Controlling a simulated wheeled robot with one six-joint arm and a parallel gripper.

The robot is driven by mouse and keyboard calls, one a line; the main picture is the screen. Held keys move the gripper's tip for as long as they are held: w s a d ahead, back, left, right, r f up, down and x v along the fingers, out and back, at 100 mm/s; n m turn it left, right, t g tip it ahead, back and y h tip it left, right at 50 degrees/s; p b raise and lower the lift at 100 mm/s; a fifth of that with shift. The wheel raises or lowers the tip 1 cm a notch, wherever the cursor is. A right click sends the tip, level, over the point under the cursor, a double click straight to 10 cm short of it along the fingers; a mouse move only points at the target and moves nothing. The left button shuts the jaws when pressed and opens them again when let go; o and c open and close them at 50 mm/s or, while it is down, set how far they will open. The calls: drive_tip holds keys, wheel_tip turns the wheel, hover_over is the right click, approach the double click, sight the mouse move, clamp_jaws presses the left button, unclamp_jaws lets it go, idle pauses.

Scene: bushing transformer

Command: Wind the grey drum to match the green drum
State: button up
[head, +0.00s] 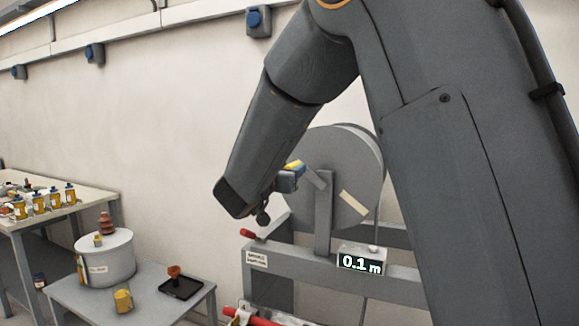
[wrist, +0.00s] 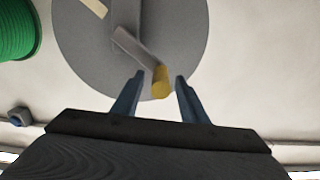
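The grey drum (head: 345,150) stands upright on a grey frame (head: 300,262) in the head view, partly behind my arm. It fills the upper middle of the wrist view (wrist: 185,35). A grey crank arm (wrist: 133,45) on its face ends in a yellow handle (wrist: 161,84). My gripper (wrist: 159,78) is open, with its blue fingers on either side of the handle and gaps showing. In the head view my gripper (head: 290,180) is at the drum's left side. The green drum (wrist: 15,30) shows at the wrist view's upper left. A display (head: 360,263) reads 0.1 m.
A red-handled lever (head: 249,234) sticks out at the frame's left end. A low table (head: 205,292) at lower left holds a white pot (head: 105,260), a yellow part (head: 123,301) and a black tray (head: 181,288). A bench (head: 85,211) with several yellow bottles stands farther left.

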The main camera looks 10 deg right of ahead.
drive_tip(key=shift+w+d, duration=0.1)
clamp_jaws()
drive_tip(key=shift+d, duration=0.1)
idle(0.3)
